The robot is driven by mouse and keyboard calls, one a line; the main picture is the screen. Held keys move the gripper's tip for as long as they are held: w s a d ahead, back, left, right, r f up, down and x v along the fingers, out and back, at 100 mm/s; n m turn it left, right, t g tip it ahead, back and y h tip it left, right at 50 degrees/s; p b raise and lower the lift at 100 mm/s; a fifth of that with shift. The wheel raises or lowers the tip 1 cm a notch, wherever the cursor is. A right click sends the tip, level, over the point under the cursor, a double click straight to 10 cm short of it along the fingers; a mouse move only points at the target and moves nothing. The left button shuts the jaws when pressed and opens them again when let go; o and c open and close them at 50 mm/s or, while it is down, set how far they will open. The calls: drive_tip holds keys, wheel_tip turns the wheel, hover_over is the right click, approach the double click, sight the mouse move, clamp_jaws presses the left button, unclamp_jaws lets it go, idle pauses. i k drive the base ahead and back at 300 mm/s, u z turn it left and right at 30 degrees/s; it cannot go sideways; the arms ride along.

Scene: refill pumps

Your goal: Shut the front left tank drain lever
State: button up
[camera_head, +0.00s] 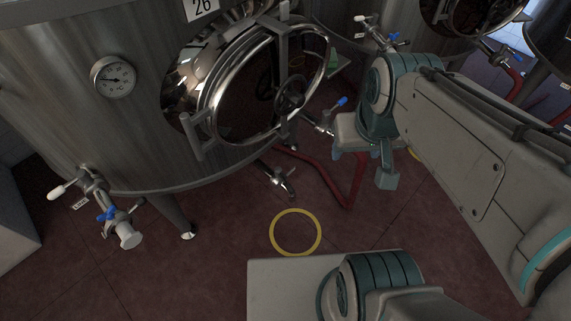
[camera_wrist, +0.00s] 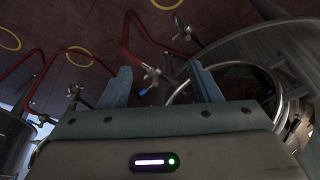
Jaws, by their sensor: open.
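The large steel tank marked 26 (camera_head: 130,150) fills the left of the head view. A blue-tipped lever (camera_head: 341,102) stands angled up from a small valve (camera_head: 320,124) low on its front, beside the round door. In the wrist view this blue lever (camera_wrist: 144,91) shows between my fingers, farther off. My gripper (camera_head: 353,156) is open and empty, just right of and below the valve in the head view; its fingers (camera_wrist: 161,80) also show in the wrist view. I cannot tell its exact gap to the lever.
The round door (camera_head: 212,110) stands open beside the valve. A red hose (camera_head: 330,184) lies on the floor below. Another valve with a blue handle (camera_head: 106,214) is at far left. More tanks stand behind; a yellow ring (camera_head: 273,232) marks clear floor.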

sight(285, 182)
drive_tip(key=z, duration=1.95)
drive_tip(key=k, duration=0.95)
drive_tip(key=u, duration=1.5)
drive_tip(key=i, duration=0.5)
drive_tip(key=u, duration=0.1)
